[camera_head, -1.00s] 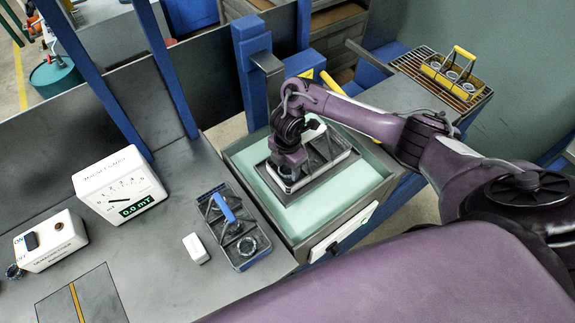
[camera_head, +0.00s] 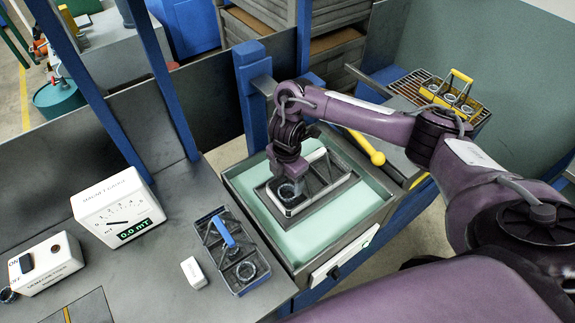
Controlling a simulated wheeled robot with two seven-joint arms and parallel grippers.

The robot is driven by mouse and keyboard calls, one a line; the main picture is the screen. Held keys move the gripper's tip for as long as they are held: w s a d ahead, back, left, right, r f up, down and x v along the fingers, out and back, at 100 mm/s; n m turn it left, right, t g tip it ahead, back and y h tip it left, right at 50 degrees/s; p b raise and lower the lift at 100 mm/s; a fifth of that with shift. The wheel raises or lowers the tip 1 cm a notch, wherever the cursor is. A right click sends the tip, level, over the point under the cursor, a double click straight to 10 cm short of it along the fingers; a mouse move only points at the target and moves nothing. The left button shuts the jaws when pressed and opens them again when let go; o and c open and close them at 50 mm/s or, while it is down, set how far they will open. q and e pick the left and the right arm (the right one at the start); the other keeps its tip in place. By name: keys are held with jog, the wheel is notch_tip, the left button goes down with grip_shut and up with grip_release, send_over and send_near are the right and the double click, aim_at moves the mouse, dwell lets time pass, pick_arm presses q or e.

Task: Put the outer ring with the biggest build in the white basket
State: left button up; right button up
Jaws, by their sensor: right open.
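A basket with a white handle (camera_head: 316,155) and dark wire dividers sits in the green-lined basin at the centre; I take it as the white basket. A dark ring (camera_head: 289,191) is at the near left end of this basket. My right gripper (camera_head: 290,179) is open, pointing down just above that ring; I cannot tell whether its fingers touch the ring. A blue-handled basket (camera_head: 228,244) on the grey bench holds a ring (camera_head: 245,271) at its near end. A yellow-handled basket (camera_head: 452,96) at the upper right holds several rings. My left gripper is out of view.
A magnet gauge (camera_head: 118,208) reading 0.0 mT and a white switch box (camera_head: 45,264) stand on the bench at left. A small white block (camera_head: 194,272) lies beside the blue-handled basket. The basin rim (camera_head: 345,237) surrounds the white-handled basket.

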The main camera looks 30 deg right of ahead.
notch_tip(320, 180, up, 6)
jog(key=shift+r, duration=0.25)
jog(key=shift+s+f, duration=0.1)
jog(key=shift+s, duration=0.05)
dwell(0.6)
